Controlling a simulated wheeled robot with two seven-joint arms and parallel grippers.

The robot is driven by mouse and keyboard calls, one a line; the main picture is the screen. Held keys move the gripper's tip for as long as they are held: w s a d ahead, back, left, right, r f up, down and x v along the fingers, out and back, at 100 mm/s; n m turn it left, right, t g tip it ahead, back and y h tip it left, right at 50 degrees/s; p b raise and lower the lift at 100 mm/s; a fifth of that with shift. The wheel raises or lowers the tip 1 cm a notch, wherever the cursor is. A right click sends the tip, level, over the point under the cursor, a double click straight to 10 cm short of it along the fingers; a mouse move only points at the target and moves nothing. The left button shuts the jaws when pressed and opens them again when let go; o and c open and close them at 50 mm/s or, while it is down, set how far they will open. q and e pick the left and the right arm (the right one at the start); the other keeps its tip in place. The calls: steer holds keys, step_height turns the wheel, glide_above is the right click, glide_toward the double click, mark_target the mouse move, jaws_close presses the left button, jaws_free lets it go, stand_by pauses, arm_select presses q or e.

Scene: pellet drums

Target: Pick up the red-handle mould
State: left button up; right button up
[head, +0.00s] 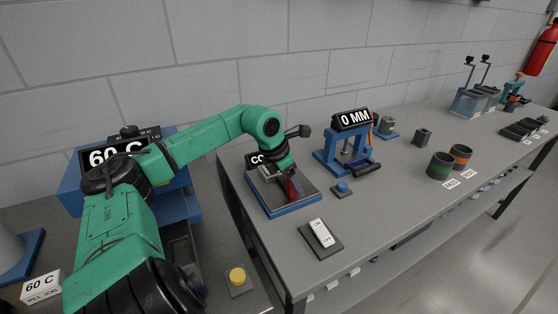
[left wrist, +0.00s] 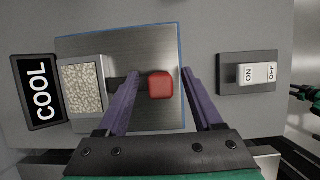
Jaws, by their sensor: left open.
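The red-handle mould (left wrist: 85,87) lies on a metal cooling plate with a blue edge (left wrist: 150,42). It is a grey block with a speckled light top, and a short dark rod joins it to a red handle (left wrist: 160,85). My left gripper (left wrist: 160,77) is open, with one purple finger on each side of the red handle; I see no clear contact. In the head view my left gripper (head: 291,186) is low over the plate (head: 290,207), and the arm partly hides the mould. My right gripper is not in view.
A COOL sign (left wrist: 41,91) stands beside the mould. An ON/OFF switch (head: 320,233) is in front of the plate. A blue press with a 0 MM display (head: 352,119) stands to the right, with a blue button (head: 342,188) before it. Two cups (head: 440,165) stand farther right.

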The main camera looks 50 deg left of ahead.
arm_select(q)
jaws_close()
steer(key=shift+r, duration=0.1)
